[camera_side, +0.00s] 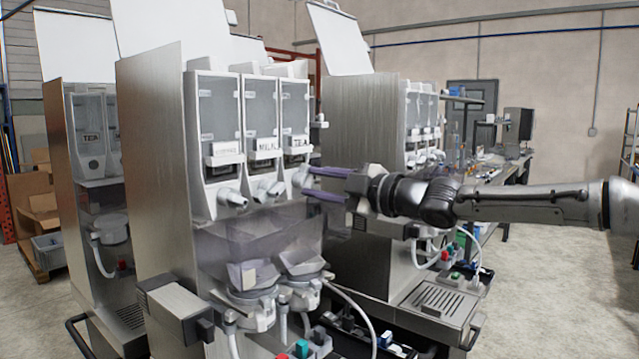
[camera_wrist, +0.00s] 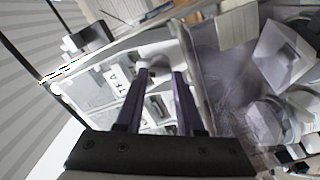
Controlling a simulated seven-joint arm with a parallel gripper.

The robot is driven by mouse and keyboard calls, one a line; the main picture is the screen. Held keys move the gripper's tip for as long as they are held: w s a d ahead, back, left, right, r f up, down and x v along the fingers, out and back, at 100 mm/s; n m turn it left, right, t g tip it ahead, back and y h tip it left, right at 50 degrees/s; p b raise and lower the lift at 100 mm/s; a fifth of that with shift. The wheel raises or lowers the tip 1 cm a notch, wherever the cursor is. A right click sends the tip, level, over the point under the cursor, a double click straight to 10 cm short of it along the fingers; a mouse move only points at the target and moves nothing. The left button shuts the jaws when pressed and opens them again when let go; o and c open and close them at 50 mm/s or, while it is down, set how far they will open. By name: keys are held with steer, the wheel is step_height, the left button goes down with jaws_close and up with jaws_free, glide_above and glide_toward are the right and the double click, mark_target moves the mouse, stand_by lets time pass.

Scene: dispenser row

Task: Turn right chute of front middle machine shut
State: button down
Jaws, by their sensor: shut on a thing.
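The front middle machine (camera_side: 155,150) is a tall brushed-metal box with three canisters in a row, each with a white chute below. The right chute (camera_side: 299,179) sits under the canister labelled TEA (camera_side: 297,142). My gripper (camera_side: 308,183) reaches in from the right, its two purple fingers one above the other at this chute. In the wrist view my gripper (camera_wrist: 161,74) is shut on the white chute, which is partly hidden between the fingertips. The middle chute (camera_side: 268,187) and left chute (camera_side: 231,197) stand free to the left. The right chute's exact angle is hard to tell.
A clear purple-tinted cover (camera_side: 255,236) and white mixing bowls (camera_side: 300,268) lie below the chutes. Another machine (camera_side: 355,130) stands behind my gripper to the right, and one (camera_side: 58,130) stands at the left. Open floor (camera_side: 560,280) lies at the right.

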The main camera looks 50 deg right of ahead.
steer(key=n, duration=0.5)
steer(key=shift+f+n, duration=0.1)
steer(key=shift+n, duration=0.2)
stand_by(0.4)
steer(key=c, duration=0.5)
jaws_free()
steer(key=shift+f, duration=0.1)
